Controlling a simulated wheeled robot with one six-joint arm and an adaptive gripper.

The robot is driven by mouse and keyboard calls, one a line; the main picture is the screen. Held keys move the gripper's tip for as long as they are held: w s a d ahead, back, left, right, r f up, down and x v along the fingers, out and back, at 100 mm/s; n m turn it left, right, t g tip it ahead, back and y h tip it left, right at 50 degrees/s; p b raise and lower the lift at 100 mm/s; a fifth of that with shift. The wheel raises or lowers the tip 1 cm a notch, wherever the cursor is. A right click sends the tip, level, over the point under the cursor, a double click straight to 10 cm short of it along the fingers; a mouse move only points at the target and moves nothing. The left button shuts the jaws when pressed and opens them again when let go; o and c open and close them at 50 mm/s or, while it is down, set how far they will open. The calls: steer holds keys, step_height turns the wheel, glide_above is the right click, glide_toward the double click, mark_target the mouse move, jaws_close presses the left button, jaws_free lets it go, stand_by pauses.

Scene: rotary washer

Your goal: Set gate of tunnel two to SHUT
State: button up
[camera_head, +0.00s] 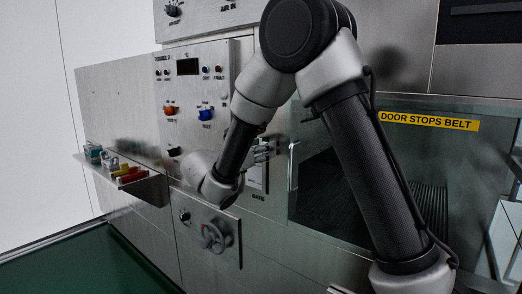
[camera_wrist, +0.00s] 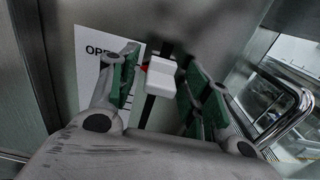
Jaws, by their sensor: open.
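The gate lever shows in the wrist view as a white block-shaped handle (camera_wrist: 160,76) with a red pointer on its left, on a dark vertical slot (camera_wrist: 148,112). The pointer is near the top of a white label plate (camera_wrist: 88,42), close to lettering that reads "OPE", the rest hidden by a finger. My gripper (camera_wrist: 163,68) is open, with one green-padded finger on each side of the handle. I cannot tell whether either finger touches it. In the head view my gripper (camera_head: 266,148) is at the gate plate (camera_head: 254,182) and hides the handle.
A glass door with a metal handle (camera_wrist: 290,122) is close on the right in the wrist view.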

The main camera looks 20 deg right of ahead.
mark_target(267, 187)
steer(key=shift+c, duration=0.2)
jaws_close()
step_height(267, 187, down, 15)
steer(key=shift+r, duration=0.15)
steer(key=shift+c, duration=1.1)
jaws_free()
steer(key=shift+o, duration=1.3)
steer(key=v, duration=1.2)
